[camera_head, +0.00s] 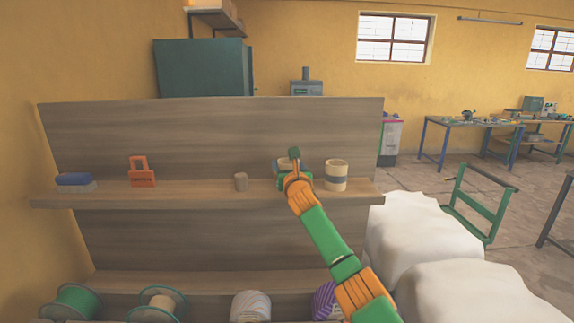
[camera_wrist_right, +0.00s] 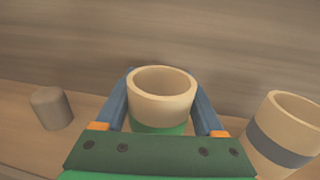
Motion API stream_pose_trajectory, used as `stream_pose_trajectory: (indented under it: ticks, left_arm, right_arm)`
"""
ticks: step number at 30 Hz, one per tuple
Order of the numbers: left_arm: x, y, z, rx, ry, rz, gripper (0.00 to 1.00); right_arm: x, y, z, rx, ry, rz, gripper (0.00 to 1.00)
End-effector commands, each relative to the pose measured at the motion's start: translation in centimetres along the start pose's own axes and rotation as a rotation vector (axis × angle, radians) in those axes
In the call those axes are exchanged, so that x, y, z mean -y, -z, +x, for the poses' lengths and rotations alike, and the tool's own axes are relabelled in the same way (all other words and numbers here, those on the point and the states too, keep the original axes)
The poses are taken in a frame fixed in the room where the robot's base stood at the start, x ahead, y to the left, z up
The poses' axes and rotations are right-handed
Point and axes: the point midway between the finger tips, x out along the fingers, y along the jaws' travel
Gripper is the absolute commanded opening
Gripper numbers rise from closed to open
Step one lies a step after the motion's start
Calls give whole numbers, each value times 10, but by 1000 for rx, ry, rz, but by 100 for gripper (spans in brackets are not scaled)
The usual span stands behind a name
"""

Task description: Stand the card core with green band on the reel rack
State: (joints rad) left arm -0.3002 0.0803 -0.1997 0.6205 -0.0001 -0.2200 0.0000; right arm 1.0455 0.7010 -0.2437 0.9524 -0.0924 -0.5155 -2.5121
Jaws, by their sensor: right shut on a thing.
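The card core with green band (camera_wrist_right: 161,112) is a pale open tube with a green band low on its side. My right gripper (camera_wrist_right: 162,84) is shut on it, one blue finger on each side. In the head view the core (camera_head: 286,161) is upright at the wooden reel rack's (camera_head: 210,125) upper shelf, partly hidden by my right gripper (camera_head: 289,172). Its foot is hidden, so I cannot tell if it touches the shelf. My left gripper is not in view.
Right of the held core stands a similar core with a grey-blue band (camera_head: 336,176). Left are a small grey-brown cylinder (camera_head: 241,182), an orange holder (camera_head: 141,176) and a blue-topped block (camera_head: 75,182). Several reels, including a green one (camera_head: 76,301), line the lower shelf. White sacks (camera_head: 425,240) lie right.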

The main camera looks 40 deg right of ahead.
Motion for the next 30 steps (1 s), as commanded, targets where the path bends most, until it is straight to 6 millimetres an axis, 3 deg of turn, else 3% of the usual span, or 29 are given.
stream_pose_trajectory:
  ticks: [9,10,13,23,30]
  left_arm:
    - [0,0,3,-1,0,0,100]
    - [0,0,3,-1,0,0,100]
    - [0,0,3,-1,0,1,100]
    - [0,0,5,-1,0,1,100]
    - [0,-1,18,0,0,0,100]
  right_arm:
    - [0,7,0,-1,0,-1,16]
    - [0,7,0,0,0,0,76]
    - [0,6,0,0,0,0,100]
    - [1,7,-3,2,1,-1,100]
    - [0,10,-28,3,-1,-4,100]
